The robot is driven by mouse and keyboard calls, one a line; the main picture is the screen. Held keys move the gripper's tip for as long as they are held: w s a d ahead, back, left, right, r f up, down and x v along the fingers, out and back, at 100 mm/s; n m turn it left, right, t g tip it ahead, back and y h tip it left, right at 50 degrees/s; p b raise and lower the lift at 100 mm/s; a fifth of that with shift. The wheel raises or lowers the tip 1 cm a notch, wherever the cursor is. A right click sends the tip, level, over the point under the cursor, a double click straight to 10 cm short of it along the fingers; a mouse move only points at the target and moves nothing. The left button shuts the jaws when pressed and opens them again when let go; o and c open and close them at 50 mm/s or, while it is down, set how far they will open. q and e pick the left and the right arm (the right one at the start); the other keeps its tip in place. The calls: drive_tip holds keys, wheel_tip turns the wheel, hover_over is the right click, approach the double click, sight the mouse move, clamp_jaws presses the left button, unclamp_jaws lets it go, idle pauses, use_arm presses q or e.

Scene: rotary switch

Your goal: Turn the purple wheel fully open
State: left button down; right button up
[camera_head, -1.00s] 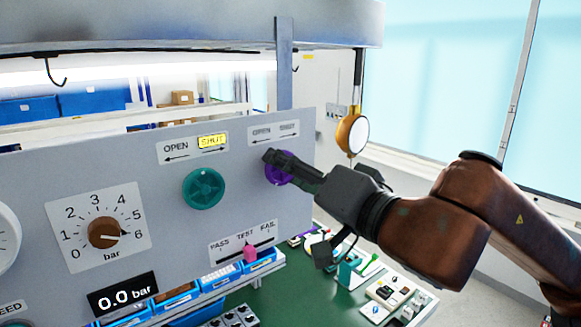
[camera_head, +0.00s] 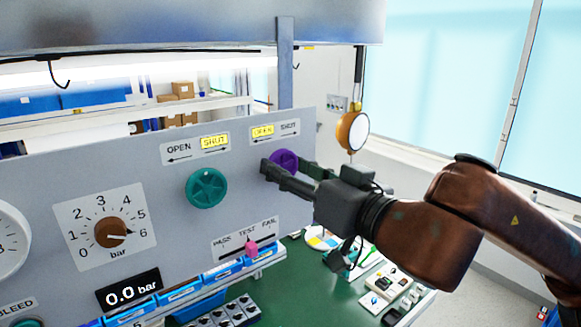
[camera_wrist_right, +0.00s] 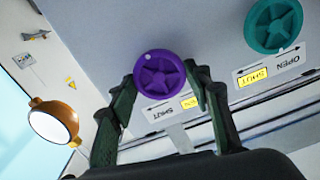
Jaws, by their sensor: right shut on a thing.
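The purple wheel (camera_head: 285,158) is on the right end of the grey panel; its spoked face shows in the right wrist view (camera_wrist_right: 160,70). The label (camera_head: 274,131) above it has OPEN lit yellow and SHUT unlit. My right gripper (camera_head: 283,171) has a finger on each side of the wheel and is shut on its rim. The fingers hide part of the wheel in the head view. My left gripper is out of view.
A green wheel (camera_head: 206,188) is left of the purple one, its label (camera_head: 195,143) lit at SHUT. A brown knob (camera_head: 110,233), a display (camera_head: 128,291) reading 0.0 bar and a pink slider (camera_head: 251,248) are on the panel. A gold-rimmed lamp (camera_head: 352,131) hangs to the right.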

drive_tip(key=shift+f, duration=0.1)
idle(0.3)
drive_tip(key=o, duration=1.1)
drive_tip(key=shift+o, duration=0.3)
drive_tip(key=v, duration=1.2)
